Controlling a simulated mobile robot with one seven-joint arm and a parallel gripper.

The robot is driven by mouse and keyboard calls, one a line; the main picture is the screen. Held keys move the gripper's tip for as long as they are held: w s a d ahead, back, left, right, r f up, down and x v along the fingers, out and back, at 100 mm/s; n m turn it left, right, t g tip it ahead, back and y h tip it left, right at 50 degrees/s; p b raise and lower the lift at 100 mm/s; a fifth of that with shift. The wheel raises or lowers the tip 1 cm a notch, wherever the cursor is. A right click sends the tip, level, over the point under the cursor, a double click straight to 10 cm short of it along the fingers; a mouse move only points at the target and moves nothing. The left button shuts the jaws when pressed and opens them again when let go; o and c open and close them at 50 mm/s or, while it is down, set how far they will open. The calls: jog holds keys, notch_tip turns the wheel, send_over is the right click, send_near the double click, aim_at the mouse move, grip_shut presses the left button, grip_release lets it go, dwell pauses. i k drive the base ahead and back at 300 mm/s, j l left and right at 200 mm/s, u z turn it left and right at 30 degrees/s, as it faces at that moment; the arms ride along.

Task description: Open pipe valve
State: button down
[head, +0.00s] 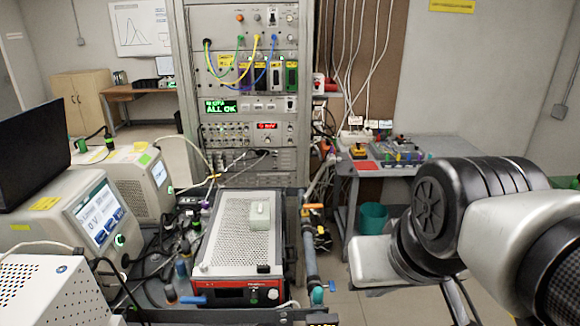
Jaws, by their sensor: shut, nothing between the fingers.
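A grey pipe (309,245) runs along the right side of the red-framed unit in the middle. An orange handle (313,206) lies across its upper part, and a teal cap or knob (317,295) sits near its lower end. A blue handle (193,300) shows at the front left of the unit. I cannot tell which of these is the pipe valve, or whether it is open or shut. My arm comes in from the right, its white link apart from the pipe in the picture. I cannot make out my gripper's fingers.
The red-framed unit (222,268) has a perforated top with a small pale box (260,215). Instruments with screens (97,208) crowd the left. A tall rack (248,80) stands behind. A table (440,152) and teal bin (373,217) are at the right.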

aim_at(306, 207)
jog(key=z, duration=0.85)
jog(key=i, duration=2.9)
jog(key=l+u, duration=0.15)
jog(key=u, duration=1.95)
